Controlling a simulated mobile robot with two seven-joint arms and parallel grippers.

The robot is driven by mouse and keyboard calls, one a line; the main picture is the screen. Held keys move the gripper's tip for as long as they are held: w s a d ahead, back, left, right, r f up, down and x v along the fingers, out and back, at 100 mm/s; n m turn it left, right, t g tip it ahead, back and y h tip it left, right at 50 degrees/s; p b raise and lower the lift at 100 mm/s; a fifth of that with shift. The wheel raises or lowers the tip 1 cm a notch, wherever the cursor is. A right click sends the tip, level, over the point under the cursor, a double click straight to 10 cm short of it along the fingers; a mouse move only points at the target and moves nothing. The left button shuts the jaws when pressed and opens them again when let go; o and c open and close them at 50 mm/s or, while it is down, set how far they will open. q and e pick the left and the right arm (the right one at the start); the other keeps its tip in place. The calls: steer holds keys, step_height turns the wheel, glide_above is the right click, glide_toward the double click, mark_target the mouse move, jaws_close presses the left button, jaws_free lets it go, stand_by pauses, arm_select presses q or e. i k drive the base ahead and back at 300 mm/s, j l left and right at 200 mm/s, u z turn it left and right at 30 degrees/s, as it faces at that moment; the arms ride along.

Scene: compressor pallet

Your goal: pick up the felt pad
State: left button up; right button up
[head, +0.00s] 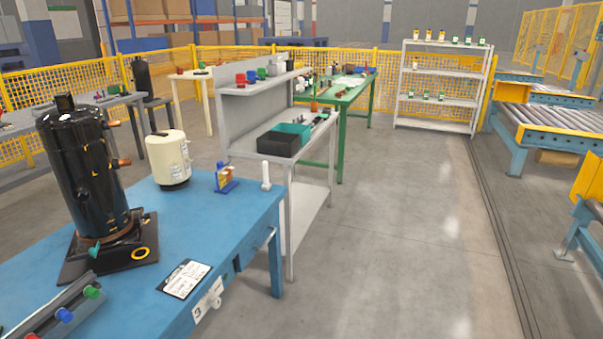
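I cannot pick out a felt pad with certainty. A black compressor (84,170) with copper stubs stands upright on the blue table (225,215) at the left. A dark flat sheet or plate (75,270) lies under its foot, and I cannot tell its material. A yellow-black ring (140,253) is on the foot's right side. A black-and-white printed card (184,278) lies flat near the table's front edge. Neither of my grippers is in view.
A grey rail (50,308) with coloured caps is at lower left. A grey shelved bench (250,110) stands beyond. Floor (400,230) at right is clear.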

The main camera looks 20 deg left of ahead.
mark_target(266, 186)
steer(key=i, duration=1.15)
steer(key=i+l+u, duration=0.15)
steer(key=i+u, duration=0.15)
steer(key=i, duration=0.2)
steer(key=i+l+u, duration=0.3)
steer(key=i, duration=0.15)
steer(key=i+l+u, duration=0.2)
steer(key=u, duration=0.15)
steer(key=i+l+u, duration=0.35)
